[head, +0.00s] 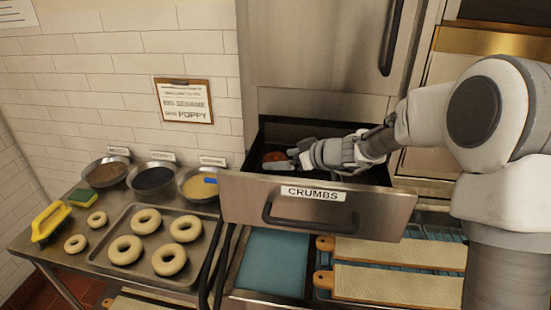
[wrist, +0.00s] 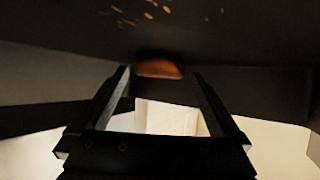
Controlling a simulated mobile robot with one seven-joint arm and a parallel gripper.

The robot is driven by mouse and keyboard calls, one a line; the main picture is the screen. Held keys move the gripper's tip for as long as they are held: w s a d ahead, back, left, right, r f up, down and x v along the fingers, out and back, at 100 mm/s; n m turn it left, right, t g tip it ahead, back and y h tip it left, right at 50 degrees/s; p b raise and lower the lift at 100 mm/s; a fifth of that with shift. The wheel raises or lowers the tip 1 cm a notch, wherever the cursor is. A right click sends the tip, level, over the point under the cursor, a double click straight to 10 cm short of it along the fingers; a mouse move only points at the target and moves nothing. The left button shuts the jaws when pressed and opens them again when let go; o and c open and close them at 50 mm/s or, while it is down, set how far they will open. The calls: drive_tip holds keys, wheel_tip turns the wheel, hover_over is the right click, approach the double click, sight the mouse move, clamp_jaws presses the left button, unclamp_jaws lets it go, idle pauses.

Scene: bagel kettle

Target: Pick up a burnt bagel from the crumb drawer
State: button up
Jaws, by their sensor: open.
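The crumb drawer (head: 318,208), labelled CRUMBS, is pulled open. A reddish-brown bagel (head: 274,156) lies at the left inside it, partly hidden by my gripper. My gripper (head: 283,164) reaches into the drawer from the right, its fingers pointing left at the bagel. In the wrist view the bagel (wrist: 158,69) shows as an orange-brown shape just beyond and between the two open fingertips (wrist: 160,80). Nothing is held. Whether a finger touches the bagel I cannot tell.
Orange crumbs (wrist: 140,12) lie on the dark surface in the wrist view. The drawer front stands close below my wrist. Left of the drawer are a tray (head: 108,272) of pale bagels and several topping bowls (head: 154,178). Bagel boards (head: 400,253) lie below.

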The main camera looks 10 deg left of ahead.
drive_tip(key=shift+x, duration=0.95)
drive_tip(key=c, duration=1.1)
drive_tip(key=shift+r, duration=0.1)
